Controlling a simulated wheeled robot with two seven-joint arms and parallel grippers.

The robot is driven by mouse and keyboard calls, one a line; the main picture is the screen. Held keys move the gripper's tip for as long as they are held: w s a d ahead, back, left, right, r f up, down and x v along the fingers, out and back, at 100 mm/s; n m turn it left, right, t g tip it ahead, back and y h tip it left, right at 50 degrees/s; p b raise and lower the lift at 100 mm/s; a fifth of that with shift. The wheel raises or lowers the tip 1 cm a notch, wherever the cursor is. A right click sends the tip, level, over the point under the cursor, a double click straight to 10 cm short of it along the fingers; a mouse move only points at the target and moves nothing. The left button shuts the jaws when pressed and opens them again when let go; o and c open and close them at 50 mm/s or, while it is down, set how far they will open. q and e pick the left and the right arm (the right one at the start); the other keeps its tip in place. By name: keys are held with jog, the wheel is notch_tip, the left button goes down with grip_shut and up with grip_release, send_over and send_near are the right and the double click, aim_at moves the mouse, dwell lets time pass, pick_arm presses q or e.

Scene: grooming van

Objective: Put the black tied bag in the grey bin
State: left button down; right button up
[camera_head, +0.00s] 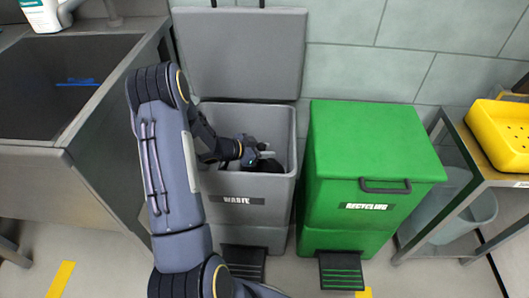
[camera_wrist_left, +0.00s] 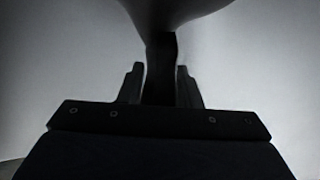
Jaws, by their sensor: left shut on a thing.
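The grey bin (camera_head: 237,205) is labelled WASTE and stands with its lid (camera_head: 243,55) raised against the wall. My left arm reaches over its left side. My left gripper (camera_head: 262,158) is inside the bin's opening, below the rim. In the left wrist view my left gripper (camera_wrist_left: 160,84) is shut on the narrow dark neck of the black tied bag (camera_wrist_left: 177,12), whose body widens beyond the fingertips. In the head view a small dark part of the bag (camera_head: 268,166) shows by the fingers. Whether the bag touches the bin's floor is hidden. My right gripper is not in view.
A green RECYCLING bin (camera_head: 370,150) with its lid closed stands just right of the grey bin. A sink (camera_head: 60,80) is at the left. A metal shelf (camera_head: 478,165) with a yellow basket (camera_head: 499,137) is at the right. Foot pedals (camera_head: 341,271) stick out in front of the bins.

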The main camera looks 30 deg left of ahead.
pick_arm(q)
jog(key=shift+r, duration=0.15)
jog(key=shift+f+b, duration=0.3)
jog(key=shift+f, duration=0.3)
jog(key=c, duration=1)
grip_release()
jog(key=shift+c, duration=0.2)
